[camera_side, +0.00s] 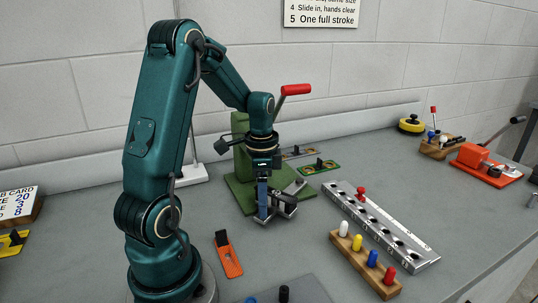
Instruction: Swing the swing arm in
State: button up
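A green machine (242,165) with a base plate stands in the middle of the bench, partly hidden behind my arm. A red-handled lever (296,90) rises at its upper right. A dark knob (221,146) sticks out at its left. My gripper (268,216) points down in front of the machine, over the front of its base plate. Grey metal parts (296,187) show right beside the gripper; I cannot tell whether they are the swing arm. The fingers are small and overlap these parts, so their opening and any contact are unclear.
A steel rail with holes (385,228) and a red peg lies to the right. A wooden block (365,265) with coloured pegs is in front of it. An orange clamp-like piece (228,257) lies front left of the machine.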

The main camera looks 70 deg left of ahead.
jog(key=shift+r, duration=2.55)
